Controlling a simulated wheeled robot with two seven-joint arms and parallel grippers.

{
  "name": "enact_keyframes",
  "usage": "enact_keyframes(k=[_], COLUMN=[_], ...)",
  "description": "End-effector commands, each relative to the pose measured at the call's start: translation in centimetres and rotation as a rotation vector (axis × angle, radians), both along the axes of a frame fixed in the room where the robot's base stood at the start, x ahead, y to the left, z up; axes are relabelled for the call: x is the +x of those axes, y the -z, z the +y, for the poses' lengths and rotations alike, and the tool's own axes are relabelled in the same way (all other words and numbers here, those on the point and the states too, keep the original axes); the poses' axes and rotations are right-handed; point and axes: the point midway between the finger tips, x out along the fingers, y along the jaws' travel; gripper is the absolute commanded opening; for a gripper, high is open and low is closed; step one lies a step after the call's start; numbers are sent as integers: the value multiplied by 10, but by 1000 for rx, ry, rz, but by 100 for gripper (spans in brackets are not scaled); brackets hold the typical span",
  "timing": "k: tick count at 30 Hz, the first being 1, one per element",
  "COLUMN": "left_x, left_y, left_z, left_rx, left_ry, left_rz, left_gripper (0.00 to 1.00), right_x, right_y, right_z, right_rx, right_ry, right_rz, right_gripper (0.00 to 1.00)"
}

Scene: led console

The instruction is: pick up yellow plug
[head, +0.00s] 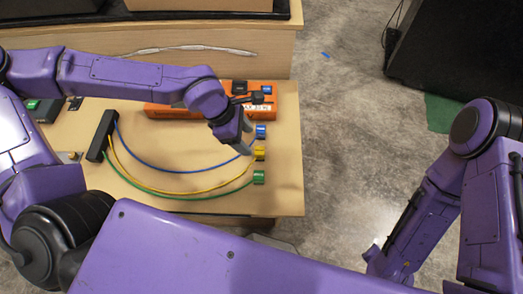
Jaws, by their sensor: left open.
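The yellow plug (259,153) lies near the right edge of the wooden table (285,200), at the end of a yellow cable. A blue plug (261,131) lies just behind it and a green plug (259,177) just in front. The cables run left to a black block (100,135). My left gripper (247,141) is open and reaches down beside the blue and yellow plugs, with its fingers slightly left of them. It appears empty; whether it touches a plug I cannot tell. My right arm is at the right, over the floor, and its gripper is not visible.
An orange console (285,100) with dark parts on top stands at the back of the table, partly behind my left arm. A green-and-black object (45,109) is at the left. The table's right edge is close to the plugs. Open floor lies beyond it.

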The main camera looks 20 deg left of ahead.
Motion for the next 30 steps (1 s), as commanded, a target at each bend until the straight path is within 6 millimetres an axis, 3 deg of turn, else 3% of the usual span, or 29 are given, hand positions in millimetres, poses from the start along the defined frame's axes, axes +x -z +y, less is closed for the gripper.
enact_keyframes(k=[4, 16, 25, 26, 30], left_x=[1, 13, 15, 15, 15], left_y=[28, 82, 91, 91, 91], left_z=[-8, -30, -35, -35, -35], left_rx=[3, 3, 0, 1, 1], left_ry=[-3, -7, -6, -6, -6], left_rz=[6, 5, 0, 1, 1], left_gripper=[62, 62, 62, 58, 13], right_x=[0, 0, 0, 0, 0], right_y=[4, 1, 1, 1, 1], right_z=[0, 0, 0, 0, 0], right_rx=[0, 0, -1, 0, 0], right_ry=[0, 0, 0, 0, 0], right_rz=[0, 0, -1, 0, 0], right_gripper=[43, 43, 43, 43, 43])
